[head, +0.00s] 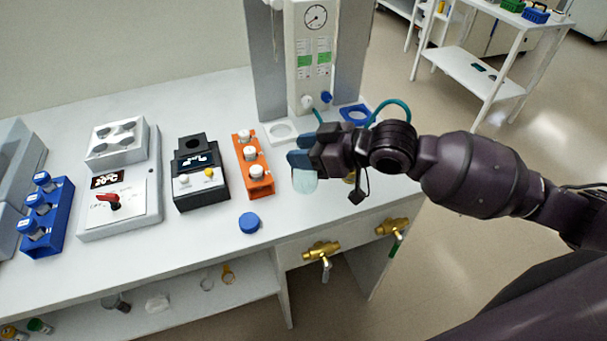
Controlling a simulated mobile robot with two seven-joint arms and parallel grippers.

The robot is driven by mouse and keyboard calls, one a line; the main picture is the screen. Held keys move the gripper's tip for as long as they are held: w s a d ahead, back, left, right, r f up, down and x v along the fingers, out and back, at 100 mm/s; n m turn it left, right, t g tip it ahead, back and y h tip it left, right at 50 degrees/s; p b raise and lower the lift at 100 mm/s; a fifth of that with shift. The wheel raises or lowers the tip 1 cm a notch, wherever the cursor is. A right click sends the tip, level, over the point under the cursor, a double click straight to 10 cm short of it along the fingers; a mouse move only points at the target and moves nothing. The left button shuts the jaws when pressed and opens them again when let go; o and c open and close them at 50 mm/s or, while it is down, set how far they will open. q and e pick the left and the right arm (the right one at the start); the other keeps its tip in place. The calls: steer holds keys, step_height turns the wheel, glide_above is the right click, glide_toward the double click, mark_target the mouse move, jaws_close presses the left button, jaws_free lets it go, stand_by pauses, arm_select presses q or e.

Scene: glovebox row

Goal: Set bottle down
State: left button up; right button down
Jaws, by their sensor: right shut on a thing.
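My right gripper (302,152) reaches in from the right over the right part of the white bench. It is shut on a pale, translucent bottle (305,181), whose lower part shows below the fingers. The rest of the bottle is hidden by the gripper. I cannot tell whether its base touches the bench top. A round blue cap (250,222) lies on the bench (215,238) to the left of the bottle and nearer the front edge. My left gripper is not in view.
An orange rack (261,187) with white-capped vials, a black device (199,188), a grey-white hotplate unit (140,215) and a blue rack (45,215) stand to the left. A gauge panel (311,60) rises behind the gripper, with white and blue rings at its foot. Brass valves (321,250) stick out below the front edge.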

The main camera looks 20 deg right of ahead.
mark_target(304, 175)
steer(key=shift+f+b, duration=0.35)
steer(key=shift+f, duration=2.9)
steer(key=shift+f, duration=0.15)
steer(key=c, duration=0.7)
jaws_free()
steer(key=v, duration=1.2)
